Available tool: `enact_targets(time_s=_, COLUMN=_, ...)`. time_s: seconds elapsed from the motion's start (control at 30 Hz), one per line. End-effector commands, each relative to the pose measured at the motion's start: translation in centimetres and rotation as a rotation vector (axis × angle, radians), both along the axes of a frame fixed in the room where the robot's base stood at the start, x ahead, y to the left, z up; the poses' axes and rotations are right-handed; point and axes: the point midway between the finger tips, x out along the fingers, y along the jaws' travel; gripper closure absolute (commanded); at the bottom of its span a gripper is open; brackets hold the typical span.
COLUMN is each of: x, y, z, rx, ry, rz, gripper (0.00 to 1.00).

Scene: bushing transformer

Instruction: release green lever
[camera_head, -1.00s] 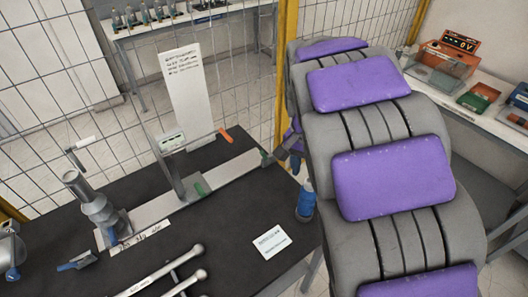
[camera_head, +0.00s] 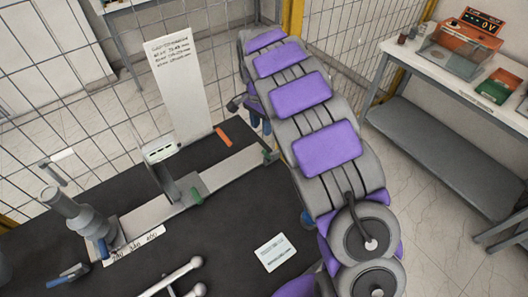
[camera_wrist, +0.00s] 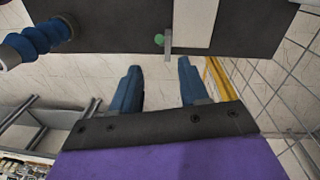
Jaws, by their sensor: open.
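The device (camera_head: 215,178) on the bench has a long pale bar. A small green part (camera_head: 268,156) is at the bar's far right end, and a second green part (camera_head: 196,196) is on its middle. I cannot tell from the head view which is the lever. In the wrist view a round green knob (camera_wrist: 159,40) beside a short pale rod is at the bench edge, just beyond my fingertips. My gripper (camera_wrist: 160,66) is open and empty, its two blue fingers apart, with floor between them. In the head view it is mostly hidden behind my arm.
A blue ribbed item (camera_wrist: 38,38) is at the bench edge on the left. An orange piece (camera_head: 223,137) is behind the bar. A white label card (camera_head: 274,252) lies on the dark bench top (camera_head: 235,235). A wire fence (camera_head: 110,105) and yellow post (camera_head: 292,22) are close behind.

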Motion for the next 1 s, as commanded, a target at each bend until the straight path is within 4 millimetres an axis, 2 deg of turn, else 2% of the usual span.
enact_targets(time_s=0.1, x=-0.2, y=-0.2, z=-2.5, rx=-0.001, ry=0.007, rz=0.000, gripper=0.56)
enact_targets(time_s=0.6, x=-0.8, y=-0.8, z=-12.2, rx=-0.001, ry=0.006, rz=0.000, gripper=0.56)
enact_targets(time_s=0.8, x=-0.9, y=-0.9, z=-14.5, rx=0.000, ry=0.006, rz=0.000, gripper=0.56)
enact_targets(time_s=1.0, x=-0.8, y=-0.9, z=-15.2, rx=0.001, ry=0.002, rz=0.000, gripper=0.56)
